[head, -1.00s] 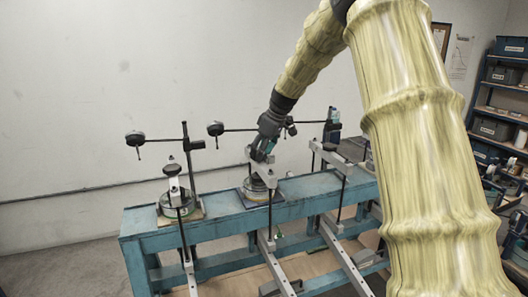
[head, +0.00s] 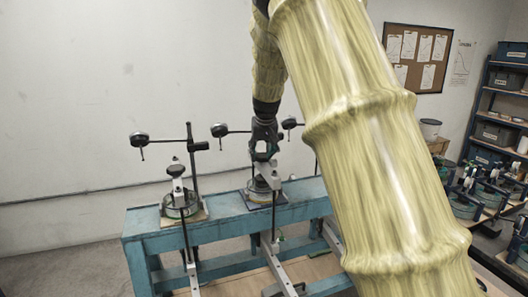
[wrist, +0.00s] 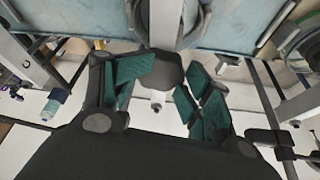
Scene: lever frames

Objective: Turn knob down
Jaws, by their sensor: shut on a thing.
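My gripper (head: 264,151) is at the middle lever frame on the blue bench, above its pale lever bar (head: 268,179). In the wrist view the green-padded fingers of my gripper (wrist: 160,88) stand on both sides of a dark knob (wrist: 157,69) and are shut on it. The knob sits at the end of a pale bar (wrist: 166,22). In the head view my gripper hides most of this knob.
A similar frame with its own dark knob (head: 176,170) stands to the left on the blue bench (head: 147,224). Black rods with round weights (head: 139,139) stick out left at gripper height. My arm hides the bench's right part.

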